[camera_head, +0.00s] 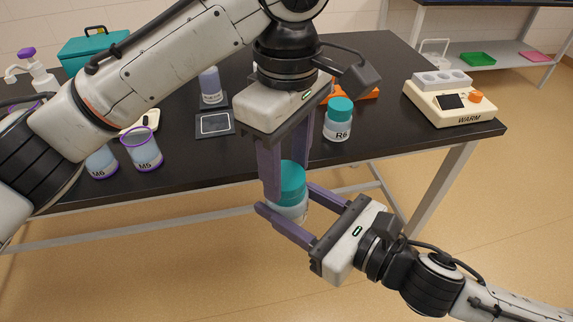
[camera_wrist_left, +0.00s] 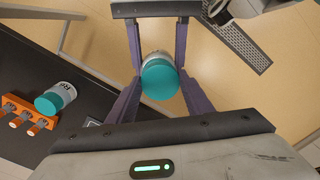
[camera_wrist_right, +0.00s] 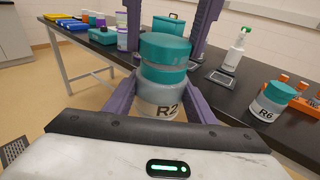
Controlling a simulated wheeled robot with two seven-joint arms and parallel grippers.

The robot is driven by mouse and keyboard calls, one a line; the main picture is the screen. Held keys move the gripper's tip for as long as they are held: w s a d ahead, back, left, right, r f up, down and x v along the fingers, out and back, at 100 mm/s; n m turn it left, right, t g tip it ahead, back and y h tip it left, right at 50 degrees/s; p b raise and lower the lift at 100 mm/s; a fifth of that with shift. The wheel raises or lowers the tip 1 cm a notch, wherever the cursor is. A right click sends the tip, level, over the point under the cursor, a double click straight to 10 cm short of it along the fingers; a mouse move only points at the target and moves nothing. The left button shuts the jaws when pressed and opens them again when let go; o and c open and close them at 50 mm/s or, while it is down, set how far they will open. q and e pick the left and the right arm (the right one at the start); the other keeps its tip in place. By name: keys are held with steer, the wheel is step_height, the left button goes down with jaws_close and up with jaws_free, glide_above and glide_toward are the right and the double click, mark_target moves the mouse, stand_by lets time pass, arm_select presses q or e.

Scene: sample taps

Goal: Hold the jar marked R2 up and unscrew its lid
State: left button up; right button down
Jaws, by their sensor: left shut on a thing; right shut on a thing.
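The jar marked R2 (camera_wrist_right: 162,102) is pale with a teal lid (camera_wrist_right: 165,48) and is upright in the air in front of the table. My right gripper (camera_head: 288,199) is shut on the jar's body from the side. My left gripper (camera_head: 287,180) points down from above, its fingers on either side of the lid (camera_head: 292,178), shut on it. The left wrist view looks down on the lid (camera_wrist_left: 160,80) between the fingers. A teal band shows below the lid in the right wrist view; I cannot tell whether the lid is loose.
The black table (camera_head: 390,60) is behind the jar. On it are jar R6 (camera_head: 338,122), an orange rack (camera_wrist_left: 28,112), a warmer (camera_head: 450,100), a scale (camera_head: 214,124), purple-rimmed cups (camera_head: 143,150) and a teal case (camera_head: 92,48). The space below the held jar is open floor.

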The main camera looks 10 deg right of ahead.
arm_select(q)
steer(key=shift+o, duration=0.2)
steer(key=shift+r, duration=0.95)
